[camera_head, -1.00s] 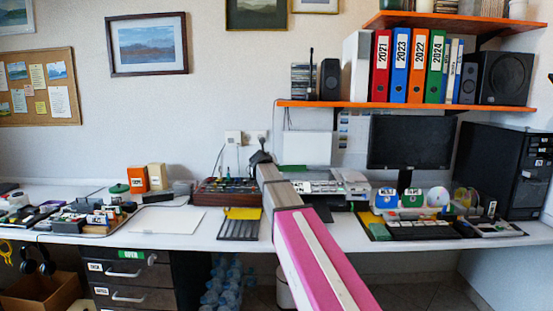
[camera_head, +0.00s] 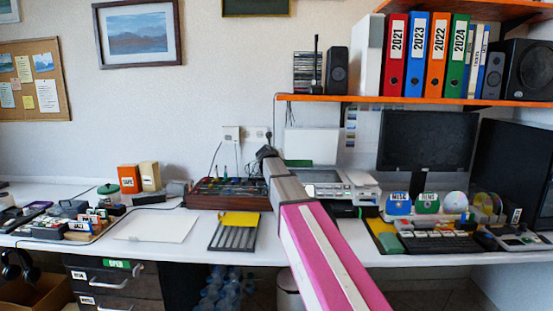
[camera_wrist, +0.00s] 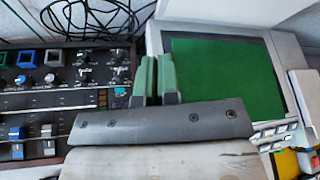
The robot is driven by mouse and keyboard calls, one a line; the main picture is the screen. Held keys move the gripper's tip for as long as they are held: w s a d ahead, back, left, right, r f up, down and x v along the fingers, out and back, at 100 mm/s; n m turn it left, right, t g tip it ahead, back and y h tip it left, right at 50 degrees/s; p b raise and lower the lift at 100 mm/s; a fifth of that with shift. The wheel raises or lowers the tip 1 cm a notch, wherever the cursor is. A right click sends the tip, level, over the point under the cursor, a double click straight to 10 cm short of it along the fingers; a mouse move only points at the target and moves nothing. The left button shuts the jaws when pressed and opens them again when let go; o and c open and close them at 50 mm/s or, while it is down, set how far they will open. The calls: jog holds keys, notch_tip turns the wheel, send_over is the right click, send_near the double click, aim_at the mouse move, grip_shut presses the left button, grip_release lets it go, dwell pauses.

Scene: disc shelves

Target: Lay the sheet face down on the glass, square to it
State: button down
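A green sheet (camera_wrist: 228,78) lies over the glass of the flatbed scanner (camera_wrist: 289,75) in the wrist view, its edges looking nearly parallel to the scanner's frame. Its other face is hidden. In the head view a green strip (camera_head: 298,163) shows at the back of the scanner bed, below the raised pale lid (camera_head: 312,144). My gripper (camera_wrist: 157,60) is just left of the sheet, at the scanner's left side. Its two green fingers stand close together with a narrow gap, and I see nothing between them. In the head view my arm hides the fingertips.
A control box with knobs and sliders (camera_wrist: 65,85) stands close on the left, with black cables (camera_wrist: 95,18) behind it. A monitor (camera_head: 428,140) and discs in holders (camera_head: 430,203) are to the right. A white flat sheet or board (camera_head: 157,225) lies on the desk at left.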

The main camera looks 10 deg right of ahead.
notch_tip(320, 180, down, 6)
dwell(0.5)
jog(key=shift+f, duration=0.55)
dwell(0.4)
jog(key=c, duration=1.3)
grip_release()
jog(key=shift+o, duration=0.2)
jog(key=shift+s, duration=0.1)
